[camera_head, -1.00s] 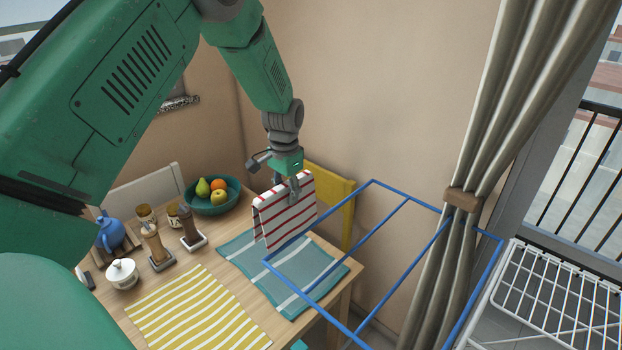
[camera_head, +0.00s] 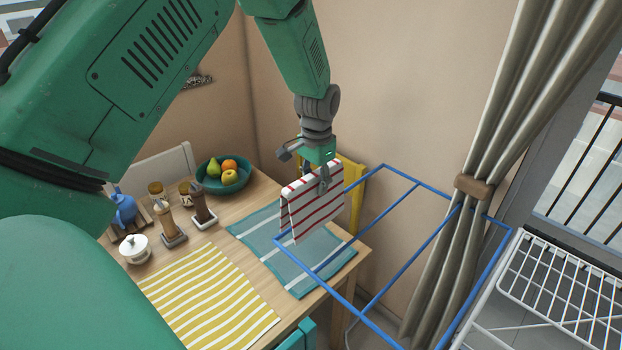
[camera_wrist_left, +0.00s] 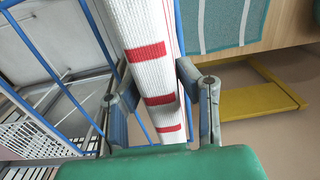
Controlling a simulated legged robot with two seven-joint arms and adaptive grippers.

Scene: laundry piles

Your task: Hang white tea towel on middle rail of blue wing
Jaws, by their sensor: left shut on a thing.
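The white tea towel with red stripes (camera_head: 312,205) hangs folded from my left gripper (camera_head: 324,182), which is shut on its top edge. In the left wrist view the towel (camera_wrist_left: 150,50) runs between the two fingers (camera_wrist_left: 155,88). The blue wing (camera_head: 437,172) is a blue tube frame with inner rails, right of the towel. In the head view the towel overlaps the wing's left end; whether they touch I cannot tell. A middle rail (camera_head: 410,255) crosses the frame to the right of the towel. My right gripper is not in view.
The wooden table (camera_head: 345,240) carries a teal mat (camera_head: 262,228), a yellow striped mat (camera_head: 205,300), a fruit bowl (camera_head: 240,183) and shakers. A yellow chair (camera_head: 357,195) stands behind. A curtain (camera_head: 470,150) hangs close behind the wing. A white rack (camera_head: 540,275) stands at right.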

